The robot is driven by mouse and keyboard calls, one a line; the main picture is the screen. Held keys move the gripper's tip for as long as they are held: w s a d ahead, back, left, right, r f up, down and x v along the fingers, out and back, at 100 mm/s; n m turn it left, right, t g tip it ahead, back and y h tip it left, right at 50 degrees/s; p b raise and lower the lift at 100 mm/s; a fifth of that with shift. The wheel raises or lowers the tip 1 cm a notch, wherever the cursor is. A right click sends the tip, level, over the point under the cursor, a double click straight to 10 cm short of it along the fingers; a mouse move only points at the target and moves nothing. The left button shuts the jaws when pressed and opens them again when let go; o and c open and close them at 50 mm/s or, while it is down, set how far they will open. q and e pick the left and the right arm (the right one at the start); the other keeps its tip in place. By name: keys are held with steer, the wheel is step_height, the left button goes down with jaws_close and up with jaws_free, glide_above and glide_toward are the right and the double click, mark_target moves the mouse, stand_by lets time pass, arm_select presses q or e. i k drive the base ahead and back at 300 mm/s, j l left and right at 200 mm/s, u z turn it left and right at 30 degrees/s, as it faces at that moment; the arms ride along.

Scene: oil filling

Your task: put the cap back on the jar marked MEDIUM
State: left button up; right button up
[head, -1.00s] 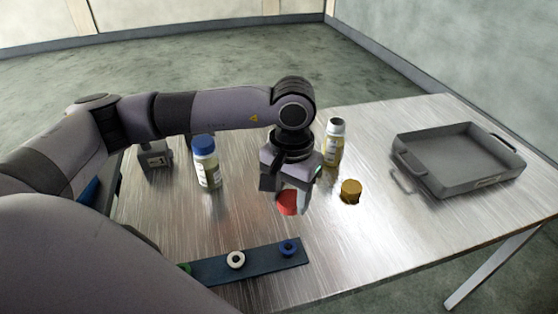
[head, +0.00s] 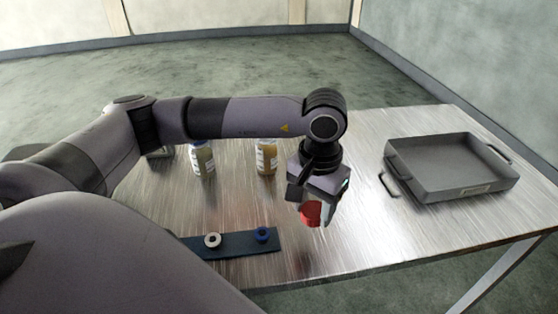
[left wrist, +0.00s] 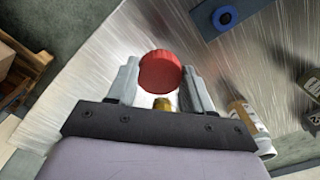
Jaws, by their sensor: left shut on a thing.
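My left gripper (head: 312,218) is shut on a red cap (head: 308,212) and holds it above the table. The cap also shows between the fingertips in the left wrist view (left wrist: 160,72), with a small gold-coloured object (left wrist: 164,103) partly behind it. Two labelled jars stand upright behind my arm: a pale one (head: 203,160) and an amber one (head: 266,158). My arm hides both jar tops, and the labels are too small to read. My right gripper is not in view.
A grey tray (head: 452,191) with handles stands at the right. The metal table (head: 400,228) is clear between gripper, tray and front edge.

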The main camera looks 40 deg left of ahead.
mark_target(267, 149)
steer(key=l, duration=0.8)
steer(key=u, duration=1.6)
steer(key=i+l, duration=0.05)
